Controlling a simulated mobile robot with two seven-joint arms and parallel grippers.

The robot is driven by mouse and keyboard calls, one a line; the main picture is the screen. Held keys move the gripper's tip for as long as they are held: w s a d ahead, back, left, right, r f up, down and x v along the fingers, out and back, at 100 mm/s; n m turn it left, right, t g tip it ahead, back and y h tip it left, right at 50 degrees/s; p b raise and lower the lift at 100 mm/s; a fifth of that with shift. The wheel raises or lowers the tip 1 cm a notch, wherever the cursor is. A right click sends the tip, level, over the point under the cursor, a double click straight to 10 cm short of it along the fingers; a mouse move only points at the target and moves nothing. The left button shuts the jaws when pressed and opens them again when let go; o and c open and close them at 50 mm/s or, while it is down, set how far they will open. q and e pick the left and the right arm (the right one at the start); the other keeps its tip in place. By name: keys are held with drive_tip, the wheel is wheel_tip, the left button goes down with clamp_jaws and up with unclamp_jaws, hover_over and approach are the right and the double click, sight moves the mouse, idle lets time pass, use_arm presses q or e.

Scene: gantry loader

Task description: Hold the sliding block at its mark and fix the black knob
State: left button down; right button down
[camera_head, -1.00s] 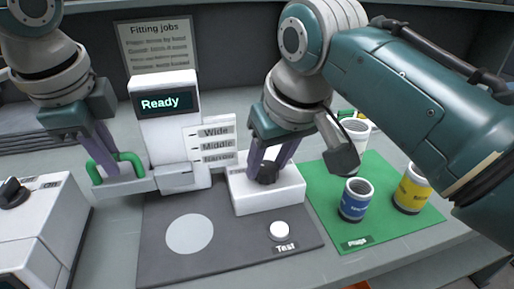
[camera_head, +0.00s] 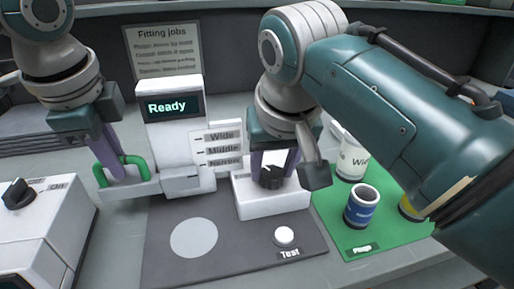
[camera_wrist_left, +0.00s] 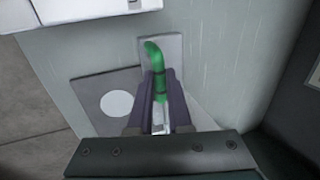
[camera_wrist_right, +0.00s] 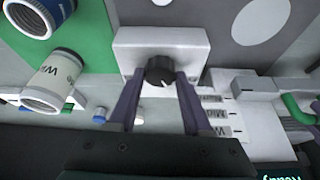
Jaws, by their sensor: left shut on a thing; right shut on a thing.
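The black knob (camera_head: 271,177) sits on a white block (camera_head: 262,206). My right gripper (camera_head: 274,168) reaches down from above and is shut on the knob; its fingers also flank the knob in the right wrist view (camera_wrist_right: 158,78). A green handle (camera_head: 135,164) stands on a pale bar at the left. My left gripper (camera_head: 118,176) is shut on this handle, which also shows between its fingers in the left wrist view (camera_wrist_left: 160,80). A pale block (camera_head: 181,182) stands at the column's foot, right of the handle. I cannot tell its exact alignment with a mark.
A screen (camera_head: 174,105) reads "Ready". A label plate (camera_head: 219,147) lists Wide, Middle and Narrow. A white Test button (camera_head: 284,235) sits on the dark mat (camera_head: 235,255). A blue-labelled cup (camera_head: 362,206) and white cup (camera_head: 353,160) stand on the green mat at right.

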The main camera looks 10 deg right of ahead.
sight(269, 173)
drive_tip(key=m+h, duration=0.1)
drive_tip(key=m, duration=0.1)
drive_tip(key=m+g+h, duration=0.1)
drive_tip(key=m, duration=0.2)
drive_tip(key=shift+a+m, duration=0.2)
drive_tip(key=shift+m, duration=0.1)
drive_tip(key=m, duration=0.2)
drive_tip(key=m+g+h, duration=0.1)
drive_tip(key=m, duration=0.2)
drive_tip(key=shift+w+m+h, duration=0.25)
drive_tip(key=shift+m+h, duration=0.05)
drive_tip(key=shift+m+g, duration=0.3)
drive_tip(key=shift+m, duration=0.1)
drive_tip(key=shift+c, duration=1.7)
unclamp_jaws()
drive_tip(key=shift+s, duration=0.1)
drive_tip(key=shift+r, duration=0.1)
wheel_tip(269, 173, up, 10)
